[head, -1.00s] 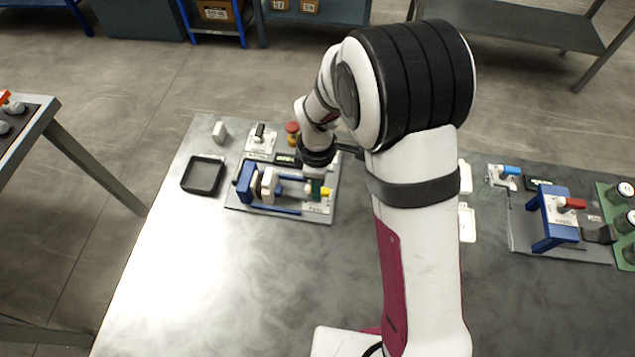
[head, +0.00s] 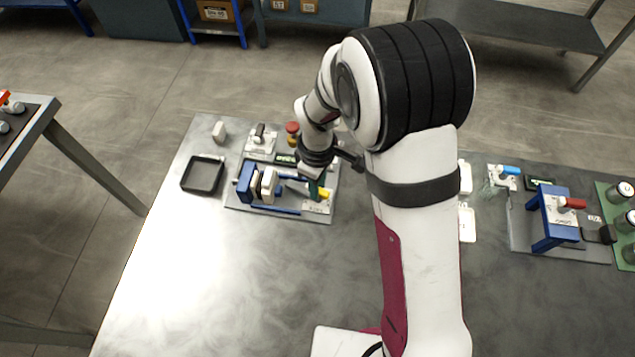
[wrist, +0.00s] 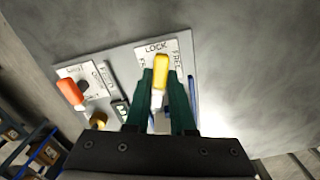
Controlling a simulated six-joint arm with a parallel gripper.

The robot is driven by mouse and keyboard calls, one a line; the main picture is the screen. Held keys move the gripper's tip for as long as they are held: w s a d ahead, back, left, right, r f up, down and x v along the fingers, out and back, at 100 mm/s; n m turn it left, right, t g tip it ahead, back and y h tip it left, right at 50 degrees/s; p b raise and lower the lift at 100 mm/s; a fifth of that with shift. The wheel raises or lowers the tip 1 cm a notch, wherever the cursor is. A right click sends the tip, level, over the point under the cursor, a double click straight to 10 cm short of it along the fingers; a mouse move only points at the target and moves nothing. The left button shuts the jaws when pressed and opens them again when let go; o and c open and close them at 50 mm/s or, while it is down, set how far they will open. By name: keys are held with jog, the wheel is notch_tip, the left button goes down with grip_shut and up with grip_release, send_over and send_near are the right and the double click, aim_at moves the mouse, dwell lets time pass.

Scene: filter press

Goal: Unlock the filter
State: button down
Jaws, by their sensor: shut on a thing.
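The filter press stands on a grey base plate (head: 318,216) at the left of the table, with a blue end block (head: 246,182) and pale filter plates (head: 268,184). At its right end is a yellow-tipped lever (head: 323,193). In the wrist view the yellow lever (wrist: 160,68) lies between the green fingers of my gripper (wrist: 162,82), which is shut on it. Its tip points toward the word LOCK on a white label (wrist: 158,47); other label words sit on either side, partly hidden by the fingers.
A second lever with an orange-red handle (wrist: 70,91) is on the same base in the wrist view. A blue-framed station (head: 550,220) stands right. The table's front left is clear.

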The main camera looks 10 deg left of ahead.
jog(key=m, duration=1.4)
jog(key=shift+m, duration=0.3)
dwell(0.3)
jog(key=c, duration=0.8)
grip_release()
jog(key=shift+o, duration=0.2)
notch_tip(320, 180, up, 16)
